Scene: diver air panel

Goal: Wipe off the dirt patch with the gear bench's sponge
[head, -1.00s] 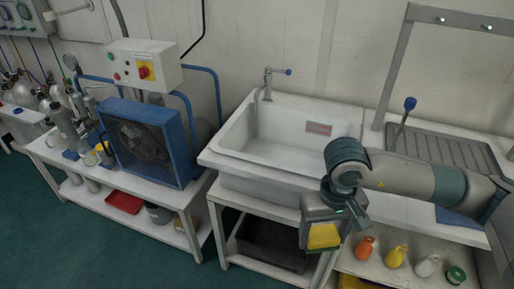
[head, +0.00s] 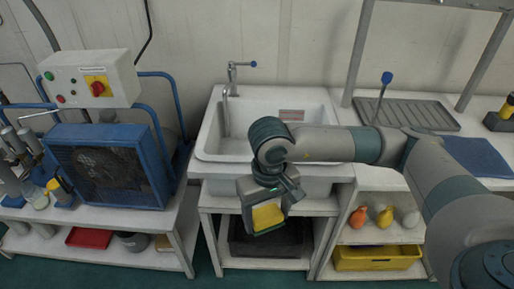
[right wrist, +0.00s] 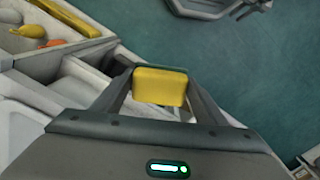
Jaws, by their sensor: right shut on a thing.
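A yellow sponge (head: 267,215) is held between the fingers of my right gripper (head: 268,218), in front of the sink bench in the head view. In the right wrist view the sponge (right wrist: 160,86) sits between the two fingertips, and its yellow face shows. The gripper hangs fingers down, apart from the bench. My left gripper is not in view. I cannot make out a dirt patch in either view.
A white sink (head: 215,140) with a tap stands behind my right arm. A blue compressor (head: 108,168) stands on the left bench. A yellow bin (head: 375,258) and several small coloured items are on the right shelves. Green floor (right wrist: 235,75) lies open in front.

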